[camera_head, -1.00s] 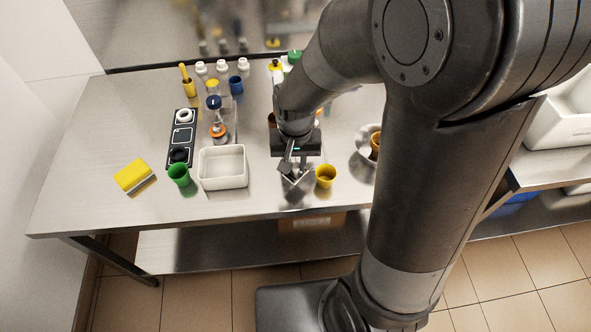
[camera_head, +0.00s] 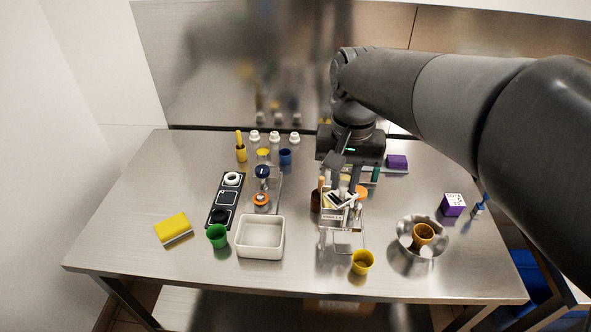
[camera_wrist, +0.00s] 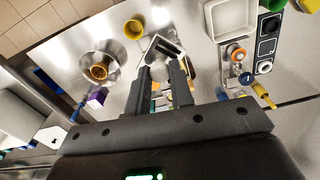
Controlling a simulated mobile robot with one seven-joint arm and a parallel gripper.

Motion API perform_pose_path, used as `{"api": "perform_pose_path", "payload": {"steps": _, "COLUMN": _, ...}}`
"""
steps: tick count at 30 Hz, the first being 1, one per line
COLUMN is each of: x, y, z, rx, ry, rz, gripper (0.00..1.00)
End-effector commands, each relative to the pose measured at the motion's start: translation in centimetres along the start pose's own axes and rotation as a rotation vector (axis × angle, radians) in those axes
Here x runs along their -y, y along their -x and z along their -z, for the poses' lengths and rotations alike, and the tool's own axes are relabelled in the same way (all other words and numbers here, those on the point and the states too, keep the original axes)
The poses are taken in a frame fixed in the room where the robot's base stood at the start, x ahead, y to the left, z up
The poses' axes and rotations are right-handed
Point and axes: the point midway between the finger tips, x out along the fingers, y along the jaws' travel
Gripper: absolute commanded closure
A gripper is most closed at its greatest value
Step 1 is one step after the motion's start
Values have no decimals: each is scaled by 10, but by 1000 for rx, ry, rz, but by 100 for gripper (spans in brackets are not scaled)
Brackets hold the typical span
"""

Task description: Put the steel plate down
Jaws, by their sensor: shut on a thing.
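My gripper (camera_head: 343,186) is shut on the steel plate (camera_head: 342,198), a small shiny piece that looks tilted above the table's middle right. In the wrist view the plate (camera_wrist: 161,47) shows at the fingertips of my gripper (camera_wrist: 164,68), with a bright edge and a dark face. Its lower outline blends with the shiny things below it, so I cannot tell whether it touches anything. The steel table (camera_head: 130,215) lies underneath.
A white bin (camera_head: 260,237) and a yellow cup (camera_head: 362,262) stand at the front. A steel bowl (camera_head: 422,241) holding an orange-brown cup is at right. A brown bottle (camera_head: 316,197) stands close to the gripper. The table's left rear is clear.

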Motion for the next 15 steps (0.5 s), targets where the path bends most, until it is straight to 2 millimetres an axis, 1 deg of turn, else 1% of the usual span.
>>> {"api": "perform_pose_path", "payload": {"steps": 5, "x": 4, "y": 3, "z": 4, "rx": 0, "ry": 10, "rz": 0, "gripper": 100}}
{"api": "perform_pose_path", "payload": {"steps": 8, "x": 17, "y": 3, "z": 14, "rx": 1, "ry": 38, "rz": -1, "gripper": 100}}
{"api": "perform_pose_path", "payload": {"steps": 11, "x": 39, "y": 4, "z": 30, "rx": 3, "ry": 85, "rz": -1, "gripper": 100}}
{"api": "perform_pose_path", "payload": {"steps": 14, "x": 68, "y": 3, "z": 49, "rx": 3, "ry": 144, "rz": -1, "gripper": 100}}
{"api": "perform_pose_path", "payload": {"steps": 15, "x": 81, "y": 2, "z": 56, "rx": 3, "ry": 169, "rz": -1, "gripper": 100}}
